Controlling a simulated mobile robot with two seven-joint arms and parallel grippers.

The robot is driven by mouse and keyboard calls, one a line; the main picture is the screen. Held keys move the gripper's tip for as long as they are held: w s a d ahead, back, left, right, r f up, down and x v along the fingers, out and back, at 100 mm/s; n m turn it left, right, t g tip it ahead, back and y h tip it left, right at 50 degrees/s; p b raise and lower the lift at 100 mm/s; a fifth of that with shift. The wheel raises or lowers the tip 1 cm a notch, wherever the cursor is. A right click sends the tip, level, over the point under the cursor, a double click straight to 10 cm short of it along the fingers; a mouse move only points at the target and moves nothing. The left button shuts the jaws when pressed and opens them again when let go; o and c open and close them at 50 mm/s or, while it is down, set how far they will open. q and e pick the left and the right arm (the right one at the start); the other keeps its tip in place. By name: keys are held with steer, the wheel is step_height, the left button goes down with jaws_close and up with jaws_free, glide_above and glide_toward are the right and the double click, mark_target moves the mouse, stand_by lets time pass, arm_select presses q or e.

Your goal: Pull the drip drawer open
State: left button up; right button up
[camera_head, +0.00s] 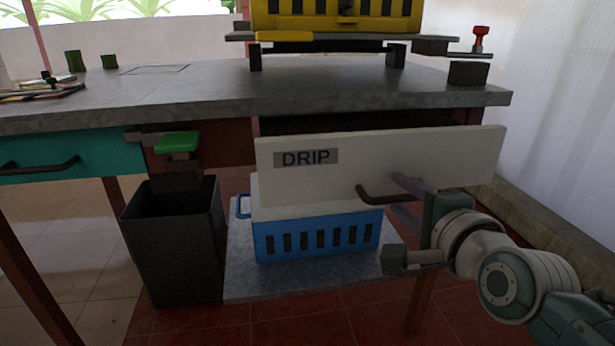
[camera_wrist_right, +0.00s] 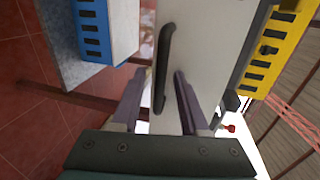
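The drip drawer (camera_head: 440,160) has a pale front with a DRIP label and sits under the bench top. A dark gap shows above its front edge, so it stands somewhat out from the bench. Its dark bar handle (camera_head: 375,195) is low on the front, and it also shows in the right wrist view (camera_wrist_right: 166,60). My right gripper (camera_head: 405,195) is at the handle's right part. In the wrist view its two fingers (camera_wrist_right: 160,78) are spread either side of the handle, with space beside the bar. My left gripper is not in view.
A blue slotted crate (camera_head: 315,238) stands below the drawer on a grey slab (camera_head: 290,283). A black bin (camera_head: 175,245) stands to its left. A teal drawer (camera_head: 90,155) is at far left. The bench top (camera_head: 200,90) carries a yellow slotted unit (camera_head: 340,18).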

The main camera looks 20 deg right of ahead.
steer(key=shift+s+a+r+p, duration=0.15)
steer(key=shift+s+r+p, duration=0.05)
steer(key=shift+s+p, duration=0.2)
steer(key=p+v, duration=0.3)
steer(key=v, duration=0.6)
